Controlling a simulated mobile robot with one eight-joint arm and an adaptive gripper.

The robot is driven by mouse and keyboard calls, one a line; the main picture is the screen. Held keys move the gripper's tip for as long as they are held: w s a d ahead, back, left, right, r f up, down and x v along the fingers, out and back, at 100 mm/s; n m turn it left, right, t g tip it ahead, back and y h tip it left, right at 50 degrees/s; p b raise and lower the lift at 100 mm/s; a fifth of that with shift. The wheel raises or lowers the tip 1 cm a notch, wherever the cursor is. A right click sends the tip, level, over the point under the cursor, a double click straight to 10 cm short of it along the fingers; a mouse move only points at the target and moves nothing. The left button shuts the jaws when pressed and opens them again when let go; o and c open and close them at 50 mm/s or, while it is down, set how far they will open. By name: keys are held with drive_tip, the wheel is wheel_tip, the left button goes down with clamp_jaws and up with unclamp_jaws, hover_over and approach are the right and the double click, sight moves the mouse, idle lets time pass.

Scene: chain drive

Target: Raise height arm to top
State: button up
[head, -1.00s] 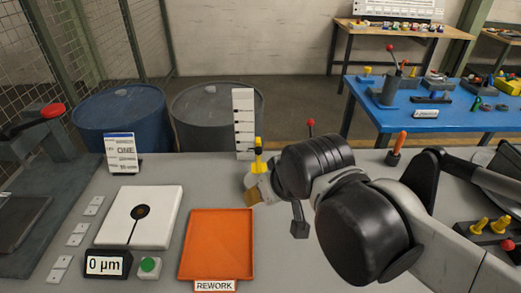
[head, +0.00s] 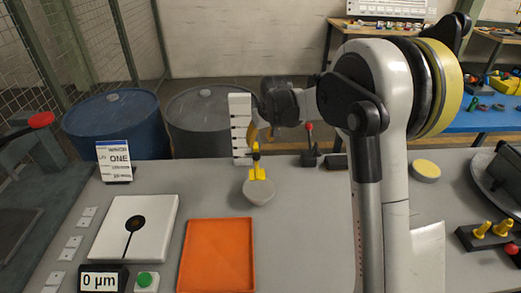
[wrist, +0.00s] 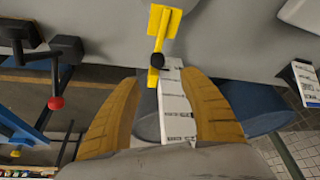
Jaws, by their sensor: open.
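My gripper (wrist: 160,77) is open, with a tan finger on each side and nothing held. In the head view my gripper (head: 254,133) is above the yellow arm, in front of the column.
An orange tray (head: 216,258) and a white plate (head: 137,226) are at the front left. A card stand (head: 115,161) is left of the gauge. A red-knobbed lever (head: 309,143) stands to its right. Two drums stand behind the bench.

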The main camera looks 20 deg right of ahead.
sight(256, 154)
drive_tip(key=b+x, duration=0.1)
drive_tip(key=x, duration=0.5)
drive_tip(key=b+x, duration=0.2)
drive_tip(key=x, duration=0.4)
drive_tip(key=shift+w+d+b, duration=0.1)
drive_tip(key=shift+d+b, duration=0.1)
drive_tip(key=shift+b, duration=0.1)
drive_tip(key=shift+c, duration=0.6)
clamp_jaws()
